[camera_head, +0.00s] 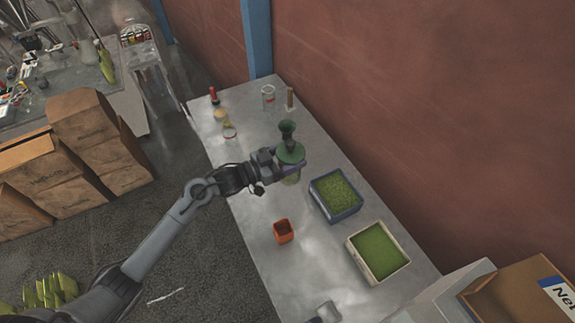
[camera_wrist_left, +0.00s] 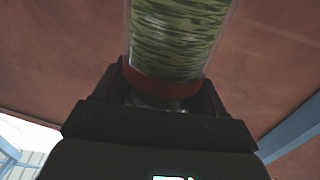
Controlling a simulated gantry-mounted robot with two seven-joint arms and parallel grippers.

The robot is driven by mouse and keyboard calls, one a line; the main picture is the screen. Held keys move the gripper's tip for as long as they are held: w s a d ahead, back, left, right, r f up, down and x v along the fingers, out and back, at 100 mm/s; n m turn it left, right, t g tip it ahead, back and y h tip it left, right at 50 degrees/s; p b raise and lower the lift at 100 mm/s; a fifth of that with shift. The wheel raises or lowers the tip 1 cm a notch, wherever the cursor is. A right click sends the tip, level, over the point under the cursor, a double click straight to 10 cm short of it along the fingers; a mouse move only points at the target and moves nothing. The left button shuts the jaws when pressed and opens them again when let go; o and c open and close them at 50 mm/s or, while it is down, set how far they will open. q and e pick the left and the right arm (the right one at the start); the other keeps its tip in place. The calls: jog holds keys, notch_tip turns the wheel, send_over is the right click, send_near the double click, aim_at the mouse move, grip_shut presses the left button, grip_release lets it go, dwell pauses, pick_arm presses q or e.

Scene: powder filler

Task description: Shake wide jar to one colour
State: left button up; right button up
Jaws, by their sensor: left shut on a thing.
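My left gripper (camera_head: 284,166) is shut on a clear jar in the middle of the metal table. In the left wrist view the jar (camera_wrist_left: 180,35) shows streaky dark and light green contents, not one even colour. A red band (camera_wrist_left: 165,84) runs round it at the fingers (camera_wrist_left: 165,98). In the head view the glass of the jar (camera_head: 291,179) shows just below the gripper, partly hidden by it. A green funnel-like piece (camera_head: 290,152) shows right behind the gripper; I cannot tell whether it touches the jar. My right gripper is not in view.
A blue-grey tray (camera_head: 357,209) and a cream tray (camera_head: 353,243) hold green powder. An orange cup (camera_head: 283,231) stands in front. Small jars (camera_head: 268,93) stand at the table's far end, near the red wall (camera_head: 420,90). The table's left front is mostly clear.

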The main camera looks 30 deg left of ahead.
pick_arm(q)
jog(key=shift+a, duration=0.5)
jog(key=shift+d, duration=0.1)
